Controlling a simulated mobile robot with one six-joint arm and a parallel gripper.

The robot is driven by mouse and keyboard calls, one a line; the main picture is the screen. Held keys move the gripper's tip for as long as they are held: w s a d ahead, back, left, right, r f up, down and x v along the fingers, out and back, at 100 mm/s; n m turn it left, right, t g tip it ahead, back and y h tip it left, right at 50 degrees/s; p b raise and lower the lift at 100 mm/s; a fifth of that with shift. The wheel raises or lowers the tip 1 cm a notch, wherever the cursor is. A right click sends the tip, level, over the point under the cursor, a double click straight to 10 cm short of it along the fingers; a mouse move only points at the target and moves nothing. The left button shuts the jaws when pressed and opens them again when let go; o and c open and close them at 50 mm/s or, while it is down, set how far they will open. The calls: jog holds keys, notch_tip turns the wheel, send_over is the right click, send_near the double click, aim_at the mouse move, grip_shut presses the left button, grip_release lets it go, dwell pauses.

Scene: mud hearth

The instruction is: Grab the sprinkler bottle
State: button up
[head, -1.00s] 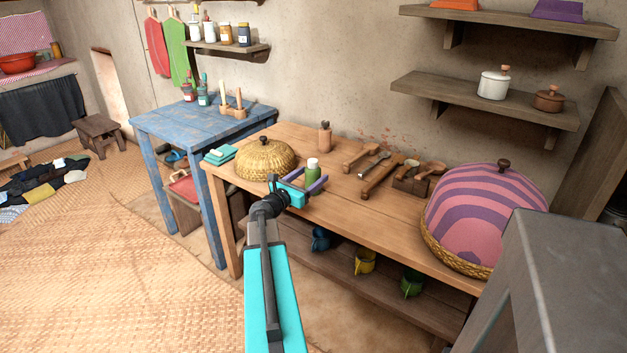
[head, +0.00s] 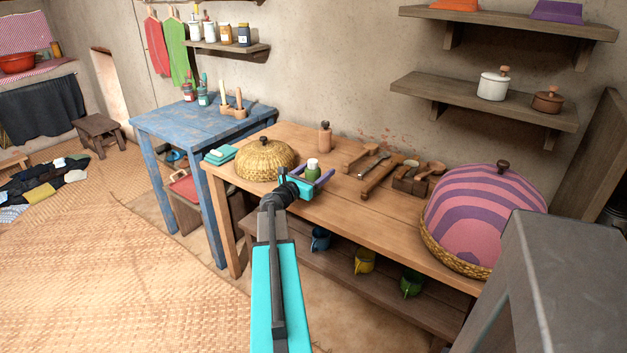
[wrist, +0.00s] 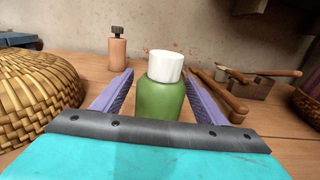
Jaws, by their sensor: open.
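The sprinkler bottle, green with a white cap (head: 312,169), stands upright on the wooden table. In the wrist view the bottle (wrist: 160,98) fills the middle, between the two purple fingers. My gripper (head: 316,177) is open, low over the table. In the wrist view my gripper (wrist: 159,74) has one finger on each side of the bottle, with small gaps showing. The bottle's lower part is hidden by the gripper's body in the wrist view.
A woven basket with a lid (head: 264,160) sits close on the left. A tan bottle with a dark cap (head: 325,137) stands behind. Wooden utensils (head: 380,178) lie to the right, before a pink-and-purple striped dome (head: 487,215). Bare tabletop (head: 370,217) shows in front.

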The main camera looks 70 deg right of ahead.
jog(key=shift+s+d, duration=0.15)
jog(key=shift+d, duration=0.35)
jog(key=c, duration=1.2)
